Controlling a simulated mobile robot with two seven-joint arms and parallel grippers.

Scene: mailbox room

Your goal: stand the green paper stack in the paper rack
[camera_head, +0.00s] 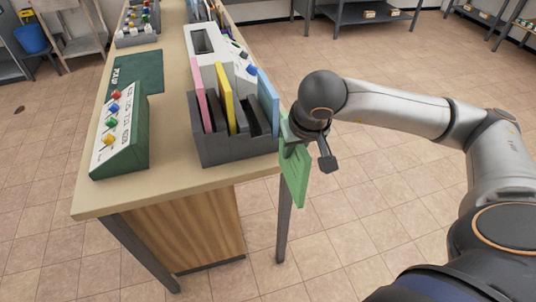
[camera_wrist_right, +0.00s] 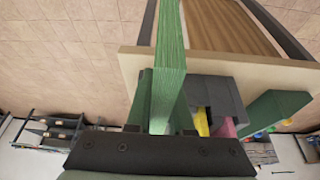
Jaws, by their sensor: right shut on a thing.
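The green paper stack (camera_head: 296,172) is held by my right gripper (camera_head: 304,144) just beyond the table's right edge, tilted and hanging partly below the tabletop. In the right wrist view the green stack (camera_wrist_right: 170,62) rises from between the fingers of my right gripper (camera_wrist_right: 160,118). The grey paper rack (camera_head: 232,149) stands on the table, left of the gripper. It holds upright pink, yellow and blue stacks, with dark dividers between the yellow and the blue. The held stack is apart from the rack's slots. My left gripper is not in view.
The wooden table (camera_head: 170,188) has a free front strip. A green box with coloured knobs (camera_head: 121,133) and a dark green mat (camera_head: 138,72) lie left of the rack. A white device (camera_head: 222,52) stands behind it. Tiled floor is open to the right.

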